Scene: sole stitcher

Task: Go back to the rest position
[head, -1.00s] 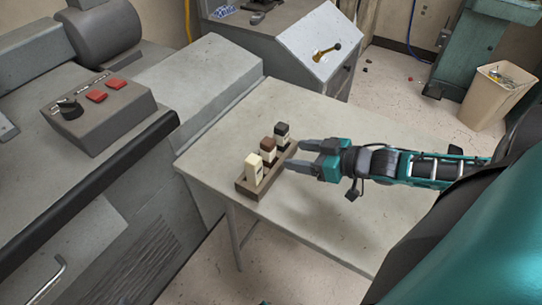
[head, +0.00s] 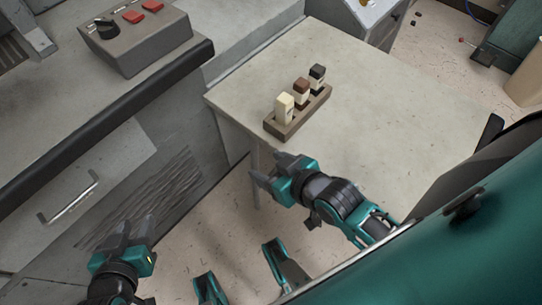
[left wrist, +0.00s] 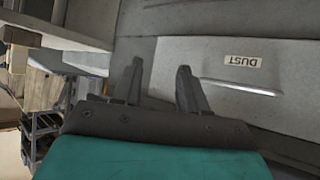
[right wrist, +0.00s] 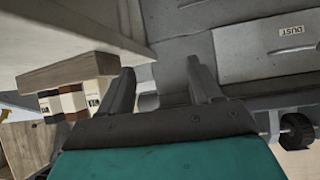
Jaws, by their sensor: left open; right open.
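My right gripper (head: 266,178) is open and empty near the front edge of the table, in front of the wooden holder (head: 301,115). The right wrist view also shows its two fingers apart (right wrist: 160,90). My left gripper (head: 138,228) is at the lower left of the head view, in front of the machine's lower drawer front. The left wrist view shows its fingers (left wrist: 158,80) apart with nothing between them. The holder carries a cream block (head: 284,108), a brown block (head: 301,92) and a black block (head: 317,77), all upright.
The grey table (head: 370,120) is mostly bare around the holder. The machine with a control box (head: 140,35) with red buttons stands at the left. Its drawer labelled DUST (left wrist: 243,62) has a metal handle. A bin (head: 525,80) stands at the far right.

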